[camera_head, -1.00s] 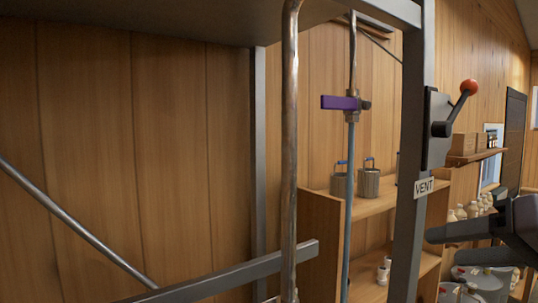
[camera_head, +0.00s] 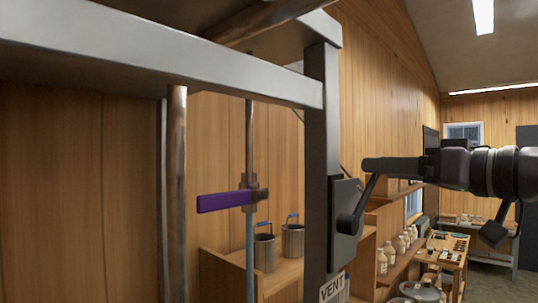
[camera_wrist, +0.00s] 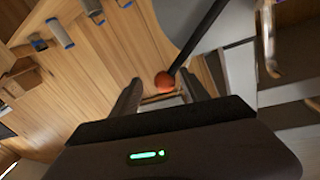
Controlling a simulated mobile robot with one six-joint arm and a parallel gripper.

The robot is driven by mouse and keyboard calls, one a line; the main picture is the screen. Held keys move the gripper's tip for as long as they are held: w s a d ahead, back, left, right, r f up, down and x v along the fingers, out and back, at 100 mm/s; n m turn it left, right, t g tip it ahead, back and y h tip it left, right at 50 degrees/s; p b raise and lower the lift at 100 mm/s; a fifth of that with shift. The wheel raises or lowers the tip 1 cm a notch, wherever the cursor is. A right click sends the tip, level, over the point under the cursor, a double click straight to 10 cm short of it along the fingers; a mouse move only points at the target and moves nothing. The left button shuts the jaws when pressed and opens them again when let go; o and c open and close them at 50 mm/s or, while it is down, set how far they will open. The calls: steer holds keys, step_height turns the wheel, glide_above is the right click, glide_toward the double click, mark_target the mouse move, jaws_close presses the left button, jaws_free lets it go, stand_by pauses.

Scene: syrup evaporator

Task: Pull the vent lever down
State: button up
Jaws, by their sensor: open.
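The vent lever (camera_head: 361,204) is a dark rod on a dark plate on the grey frame post, angled up and to the right. The white VENT label (camera_head: 333,288) is below it. In the wrist view, the lever's rod (camera_wrist: 199,36) ends in a red ball knob (camera_wrist: 164,82). My gripper (camera_head: 372,165) is at the lever's upper end in the head view, where it hides the knob. In the wrist view, my gripper (camera_wrist: 162,90) is open, with the knob between its fingertips or just beyond them. I cannot tell whether they touch.
The grey frame's top beam (camera_head: 200,55) and post (camera_head: 318,150) stand left of my gripper. A purple handle (camera_head: 224,201) sits on a pipe behind the frame. Metal pails (camera_head: 292,240) stand on a wooden shelf. Bottles line a shelf at the right.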

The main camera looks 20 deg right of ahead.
steer(key=w, duration=0.2)
steer(key=w+a+p, duration=0.1)
steer(key=w, duration=0.1)
steer(key=shift+w+a, duration=0.2)
steer(key=shift+w, duration=0.05)
steer(key=shift+s+a+r, duration=0.1)
steer(key=shift+s+a, duration=0.1)
steer(key=shift+s, duration=0.05)
steer(key=c, duration=0.6)
steer(key=shift+d, duration=0.1)
jaws_close()
